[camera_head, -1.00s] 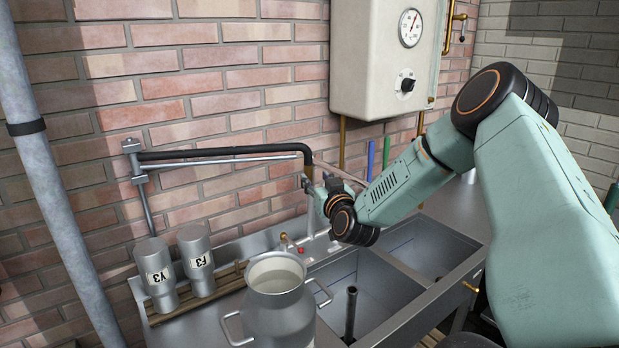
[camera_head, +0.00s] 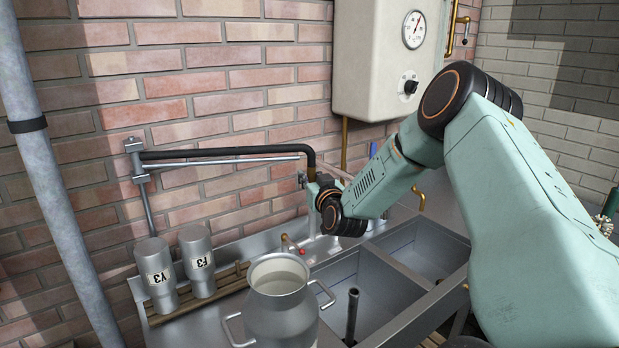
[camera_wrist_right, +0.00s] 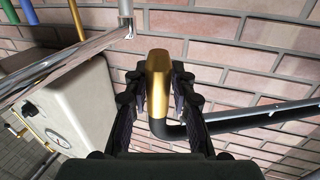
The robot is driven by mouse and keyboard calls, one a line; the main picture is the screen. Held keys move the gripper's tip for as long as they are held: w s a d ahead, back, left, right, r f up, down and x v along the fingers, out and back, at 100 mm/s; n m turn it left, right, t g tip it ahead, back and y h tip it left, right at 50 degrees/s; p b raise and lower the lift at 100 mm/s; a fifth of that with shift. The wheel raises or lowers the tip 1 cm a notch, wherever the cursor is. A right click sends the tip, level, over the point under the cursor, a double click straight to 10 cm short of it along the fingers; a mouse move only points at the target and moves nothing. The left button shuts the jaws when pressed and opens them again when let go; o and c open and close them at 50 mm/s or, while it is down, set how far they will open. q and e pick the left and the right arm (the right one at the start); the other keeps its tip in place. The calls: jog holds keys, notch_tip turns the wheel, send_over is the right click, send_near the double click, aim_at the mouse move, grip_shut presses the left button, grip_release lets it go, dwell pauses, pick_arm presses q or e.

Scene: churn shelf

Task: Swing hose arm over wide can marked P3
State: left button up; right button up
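The hose arm (camera_head: 230,152) is a dark bent pipe on a wall bracket, with a thin rod below. Its brass end also shows in the wrist view (camera_wrist_right: 158,78). My right gripper (camera_head: 314,188) is at this downturned end. In the wrist view its two dark fingers (camera_wrist_right: 160,90) stand on either side of the brass; whether both press on it is unclear. A wide, two-handled metal can (camera_head: 281,310) stands below and left of my gripper, open at the top; no marking shows on it. My left gripper is out of view.
Two narrow cans marked Y3 (camera_head: 156,272) and F3 (camera_head: 197,262) stand on a wooden rack left of the wide can. Sink basins (camera_head: 372,290) with an upright dark pipe (camera_head: 352,315) lie to the right. A wall boiler (camera_head: 385,60) hangs above my right forearm.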

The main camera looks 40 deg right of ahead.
jog(key=shift+s+d+r, duration=0.2)
jog(key=shift+s+r, duration=0.05)
jog(key=shift+s, duration=0.1)
jog(key=c, duration=0.3)
jog(key=shift+w+a, duration=0.15)
jog(key=shift+w, duration=0.3)
grip_shut()
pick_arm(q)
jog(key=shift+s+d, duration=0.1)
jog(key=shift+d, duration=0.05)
pick_arm(e)
jog(key=shift+s+f, duration=0.1)
jog(key=shift+s, duration=0.05)
jog(key=shift+a, duration=0.1)
jog(key=shift+s+a, duration=0.1)
